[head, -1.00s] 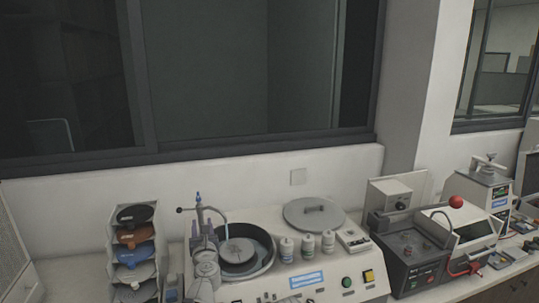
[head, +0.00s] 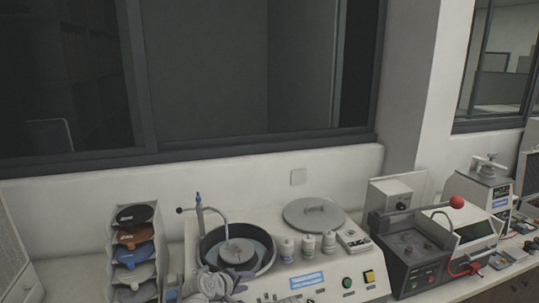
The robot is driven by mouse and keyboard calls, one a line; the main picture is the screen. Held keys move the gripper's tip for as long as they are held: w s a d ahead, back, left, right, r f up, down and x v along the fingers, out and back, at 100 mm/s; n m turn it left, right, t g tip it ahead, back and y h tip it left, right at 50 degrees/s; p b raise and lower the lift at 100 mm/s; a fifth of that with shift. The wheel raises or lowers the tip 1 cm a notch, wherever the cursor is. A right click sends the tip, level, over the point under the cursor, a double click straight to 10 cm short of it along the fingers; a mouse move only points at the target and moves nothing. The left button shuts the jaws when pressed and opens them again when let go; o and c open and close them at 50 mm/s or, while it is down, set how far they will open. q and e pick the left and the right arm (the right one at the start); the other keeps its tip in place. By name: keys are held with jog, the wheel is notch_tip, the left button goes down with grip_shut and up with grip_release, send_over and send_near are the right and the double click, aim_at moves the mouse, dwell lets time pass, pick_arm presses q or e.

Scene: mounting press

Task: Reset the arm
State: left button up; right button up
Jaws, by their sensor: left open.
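My left gripper (head: 240,281) shows at the bottom of the head view, in front of the grinding and polishing machine (head: 262,291). It is open, and I see nothing between its fingers. It is in front of the round bowl (head: 206,247) with the grey disc (head: 237,252), overlapping its lower edge in the picture. I cannot tell whether it touches the machine. My right gripper is out of view. The mounting press (head: 488,186) stands at the far right.
A rack (head: 118,228) of coloured discs stands at the left. Several white bottles (head: 308,246) and a round lid (head: 314,214) are on the polishing machine. A dark-fronted machine (head: 411,262) with a red ball knob (head: 456,202) stands to the right. The wall is behind the bench.

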pick_arm(q)
jog(key=s+a+f+m+g+y, duration=0.3)
jog(key=s+a+f+m+g, duration=0.15)
jog(key=s, duration=0.35)
jog(key=s+a+f+m+g+y, duration=0.3)
jog(key=s+a+f+m+g, duration=0.15)
jog(key=s, duration=0.35)
jog(key=s+d+f+m+b, duration=0.3)
jog(key=s+d+m, duration=0.1)
jog(key=d, duration=0.6)
jog(key=shift+s+f+y+b, duration=0.2)
jog(key=shift+s+y+b, duration=0.15)
jog(key=shift+s, duration=0.55)
